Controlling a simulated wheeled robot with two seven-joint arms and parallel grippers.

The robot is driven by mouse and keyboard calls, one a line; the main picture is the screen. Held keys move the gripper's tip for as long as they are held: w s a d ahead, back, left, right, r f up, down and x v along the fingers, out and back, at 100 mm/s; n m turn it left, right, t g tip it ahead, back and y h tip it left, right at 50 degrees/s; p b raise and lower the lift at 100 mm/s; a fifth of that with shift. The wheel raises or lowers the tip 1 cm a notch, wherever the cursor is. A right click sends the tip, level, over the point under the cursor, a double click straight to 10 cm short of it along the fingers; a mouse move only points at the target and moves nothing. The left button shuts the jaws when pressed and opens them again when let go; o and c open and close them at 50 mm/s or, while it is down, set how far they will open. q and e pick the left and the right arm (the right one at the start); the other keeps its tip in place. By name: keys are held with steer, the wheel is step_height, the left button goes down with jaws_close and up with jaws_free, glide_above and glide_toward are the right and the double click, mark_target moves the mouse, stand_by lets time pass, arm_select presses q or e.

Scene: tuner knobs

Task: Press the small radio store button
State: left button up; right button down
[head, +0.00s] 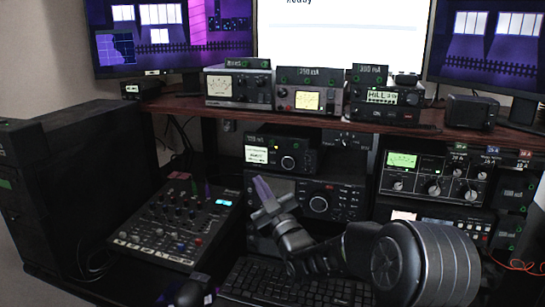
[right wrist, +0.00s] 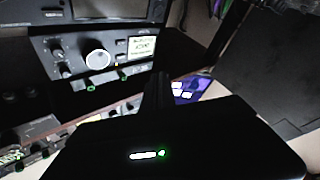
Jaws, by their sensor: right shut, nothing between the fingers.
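The small radio (head: 283,155) sits under the brown shelf, with a lit display on its left and a round knob on its right. In the right wrist view the small radio (right wrist: 95,50) appears upside down, with its pale knob and lit screen. I cannot make out which control is the store button. My right gripper (head: 263,188) is shut and empty, just below the small radio in the head view, in front of the larger radio. Its dark fingers (right wrist: 160,90) point toward the equipment and look apart from the small radio's face. My left gripper is out of view.
A larger radio (head: 335,200) with a big dial stands below, partly hidden by my right arm. A mixer (head: 175,222) lies left, a keyboard (head: 290,285) in front. Several boxes stand on the shelf (head: 180,104) above. A meter unit (head: 432,175) stands right.

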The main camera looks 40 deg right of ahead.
mark_target(273, 162)
steer(key=shift+s+r, duration=0.1)
stand_by(0.3)
steer(key=shift+w+d, duration=0.85)
steer(key=shift+d, duration=0.35)
steer(key=shift+w+d, duration=0.85)
steer(key=shift+d, duration=0.35)
steer(key=shift+w+d, duration=0.85)
steer(key=shift+d, duration=0.35)
steer(key=shift+w+d+b, duration=0.15)
steer(key=shift+d+b, duration=0.1)
steer(key=shift+b, duration=0.05)
steer(key=shift+w+d, duration=0.1)
